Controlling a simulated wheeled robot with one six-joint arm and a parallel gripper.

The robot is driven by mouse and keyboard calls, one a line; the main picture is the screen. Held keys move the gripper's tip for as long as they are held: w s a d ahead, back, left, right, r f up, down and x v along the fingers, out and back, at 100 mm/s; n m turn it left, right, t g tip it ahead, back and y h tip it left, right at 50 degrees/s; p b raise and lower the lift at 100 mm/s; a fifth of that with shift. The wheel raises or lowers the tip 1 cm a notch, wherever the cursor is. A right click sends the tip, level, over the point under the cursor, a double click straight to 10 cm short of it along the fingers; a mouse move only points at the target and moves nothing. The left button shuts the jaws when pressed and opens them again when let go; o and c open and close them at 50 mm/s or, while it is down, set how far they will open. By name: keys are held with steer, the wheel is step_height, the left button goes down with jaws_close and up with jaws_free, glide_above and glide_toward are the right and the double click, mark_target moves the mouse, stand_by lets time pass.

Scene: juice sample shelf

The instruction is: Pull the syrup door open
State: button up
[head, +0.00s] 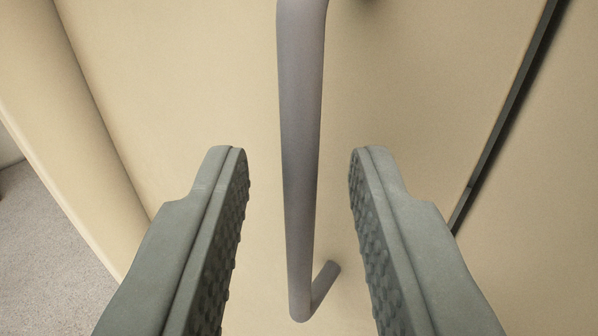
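A cream door panel (420,75) fills most of the head view. A grey, upright bar handle (301,130) stands out from it, with its lower end bent back to the panel. The handle's top runs near the upper edge of the view. My gripper (298,165) is open, with one grey, studded finger on each side of the bar. A gap shows between the bar and each finger, and neither appears to touch it. No label on the door is in view.
A dark narrow gap (500,125) runs slantwise along the door's right side, with another cream panel (550,200) beyond it. A rounded cream edge (60,130) stands at the left. Grey speckled floor (45,250) shows at lower left.

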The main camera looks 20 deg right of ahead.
jaws_close()
steer(key=shift+a, duration=0.15)
